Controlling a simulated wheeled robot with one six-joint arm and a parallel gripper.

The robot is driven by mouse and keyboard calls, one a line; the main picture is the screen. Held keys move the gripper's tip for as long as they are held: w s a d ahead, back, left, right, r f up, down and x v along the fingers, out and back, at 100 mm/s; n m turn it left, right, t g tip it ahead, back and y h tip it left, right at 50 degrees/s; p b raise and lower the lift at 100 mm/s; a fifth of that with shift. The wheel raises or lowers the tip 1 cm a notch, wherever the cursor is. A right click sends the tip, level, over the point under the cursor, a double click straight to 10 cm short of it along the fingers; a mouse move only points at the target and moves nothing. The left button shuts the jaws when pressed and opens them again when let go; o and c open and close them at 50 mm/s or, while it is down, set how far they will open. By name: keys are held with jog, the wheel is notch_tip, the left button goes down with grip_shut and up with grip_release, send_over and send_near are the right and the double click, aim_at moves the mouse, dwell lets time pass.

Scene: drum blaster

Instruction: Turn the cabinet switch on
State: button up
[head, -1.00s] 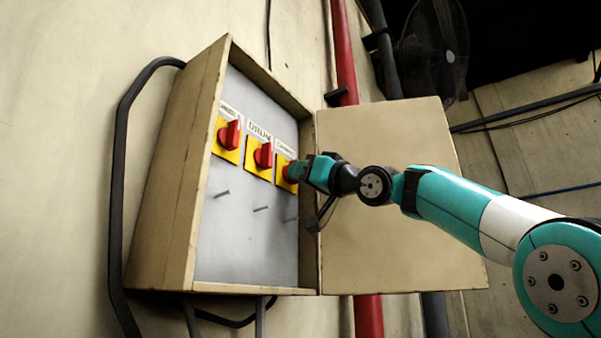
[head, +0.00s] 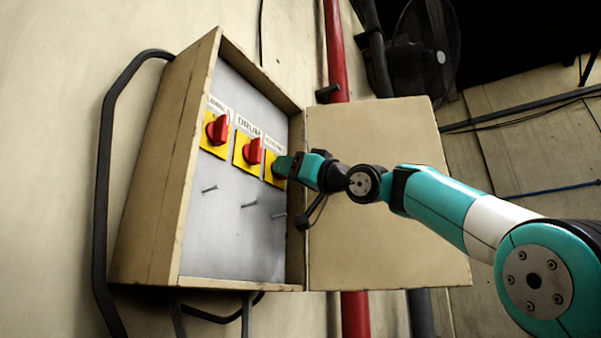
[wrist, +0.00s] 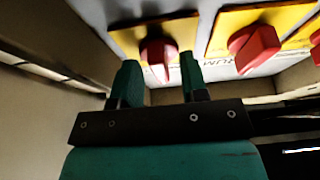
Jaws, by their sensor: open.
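The cabinet switch is the rightmost of the row in the head view, a red knob on a yellow plate (head: 268,171), mostly covered by my gripper (head: 282,167). Its label is too small to read surely. In the wrist view, its red knob (wrist: 158,54) stands between the two green fingers of my gripper (wrist: 159,68). The fingers are apart, one on each side of the knob. I cannot tell whether either finger touches it. The knob looks roughly upright on its plate.
The drum switch (head: 252,151) and another red switch (head: 217,130) sit to the left, close by. Bolts (head: 249,205) stick out below. The box's side walls (head: 165,180) and open door (head: 385,190) border the space. A red pipe (head: 335,50) runs behind.

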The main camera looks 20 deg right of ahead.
jog(key=b+v, duration=0.8)
jog(key=v, duration=0.9)
jog(key=shift+d+f, duration=0.1)
jog(key=shift+d, duration=0.05)
jog(key=w+a+f+m+g+h, duration=0.2)
jog(key=w+a+f, duration=0.1)
jog(key=f, duration=0.6)
jog(key=w+a+f+m+g+h, duration=0.1)
jog(key=w+a+f+m+h, duration=0.15)
jog(key=f, duration=0.55)
jog(key=s+a+f+n+g, duration=0.1)
jog(key=s+a+f+g, duration=0.2)
jog(key=f, duration=0.6)
jog(key=a+f+g, duration=0.3)
jog(key=a+f, duration=0.1)
jog(key=f, duration=0.5)
jog(key=s+a+f+n+g+h, duration=0.2)
jog(key=s+f+g, duration=0.7)
jog(key=s+f, duration=1.2)
jog(key=shift+f+n+h, duration=0.6)
jog(key=shift+n+h, duration=0.05)
jog(key=shift+h, duration=0.6)
